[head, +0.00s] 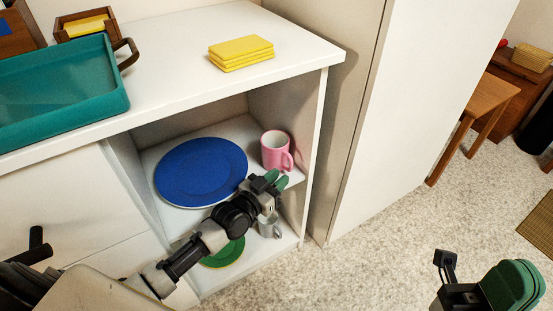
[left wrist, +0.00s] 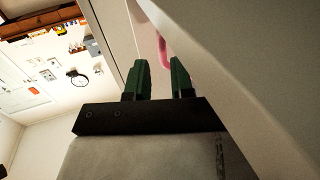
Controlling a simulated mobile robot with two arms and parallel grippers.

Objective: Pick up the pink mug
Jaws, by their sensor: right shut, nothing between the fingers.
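The pink mug (head: 273,150) stands upright on the upper shelf of the open hutch, at its right end, with its handle toward the front right. My left gripper (head: 275,181) is just below and in front of the mug, near the shelf's front edge. In the left wrist view its two green fingers (left wrist: 160,80) are apart with nothing between them, and a pink strip of the mug (left wrist: 163,48) shows beyond the tips. Most of the mug is hidden there. My right gripper (head: 512,285) is shut and empty above the carpet at the lower right.
A blue plate (head: 200,172) lies left of the mug on the same shelf. A grey mug (head: 269,228) and a green plate (head: 224,254) are on the shelf below. The hutch's right side panel (head: 312,150) stands close beside the pink mug.

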